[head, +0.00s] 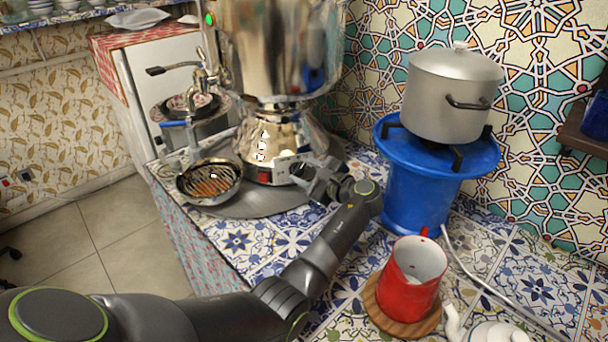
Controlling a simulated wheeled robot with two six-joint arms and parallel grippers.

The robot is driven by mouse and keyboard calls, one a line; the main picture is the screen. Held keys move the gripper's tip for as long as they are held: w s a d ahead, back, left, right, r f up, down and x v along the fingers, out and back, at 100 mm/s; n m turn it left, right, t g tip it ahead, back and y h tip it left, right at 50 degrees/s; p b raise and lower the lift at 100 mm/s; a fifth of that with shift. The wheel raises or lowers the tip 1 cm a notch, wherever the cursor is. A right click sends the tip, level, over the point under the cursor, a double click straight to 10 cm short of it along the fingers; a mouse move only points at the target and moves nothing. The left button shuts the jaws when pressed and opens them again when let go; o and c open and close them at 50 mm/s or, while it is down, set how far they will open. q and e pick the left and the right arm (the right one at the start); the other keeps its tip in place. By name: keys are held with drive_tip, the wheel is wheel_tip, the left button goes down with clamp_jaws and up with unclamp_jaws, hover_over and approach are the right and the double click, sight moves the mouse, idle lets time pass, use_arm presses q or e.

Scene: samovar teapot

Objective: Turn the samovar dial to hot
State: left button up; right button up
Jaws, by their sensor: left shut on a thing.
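The shiny metal samovar (285,40) stands on the tiled counter in the head view. Its lower front has a pale control panel with a red switch (265,177). My left gripper (304,174) is at this panel, just right of the red switch, and is shut on the samovar dial. The dial is mostly hidden behind the fingers, so its setting cannot be read. A small green light (210,19) glows on the samovar's upper left side. My right gripper is not in view.
A strainer bowl (210,196) sits under the samovar tap (200,78). A blue stove (415,185) carries a lidded pot (450,95). A red canister (408,290) on a wooden coaster and a white teapot (495,332) stand at front right, close to my arm.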

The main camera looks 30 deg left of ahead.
use_arm(q)
drive_tip(key=shift+n+g, duration=0.6)
drive_tip(key=shift+n, duration=0.4)
drive_tip(key=shift+w+n, duration=0.1)
drive_tip(key=shift+n, duration=0.3)
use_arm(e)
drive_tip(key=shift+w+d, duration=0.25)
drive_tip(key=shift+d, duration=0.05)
use_arm(q)
drive_tip(key=shift+g+h, duration=0.3)
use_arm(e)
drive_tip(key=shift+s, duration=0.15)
use_arm(q)
drive_tip(key=o, duration=1)
drive_tip(key=shift+c, duration=0.2)
drive_tip(key=v, duration=0.7)
drive_tip(key=shift+d+r, duration=0.1)
drive_tip(key=shift+d, duration=0.15)
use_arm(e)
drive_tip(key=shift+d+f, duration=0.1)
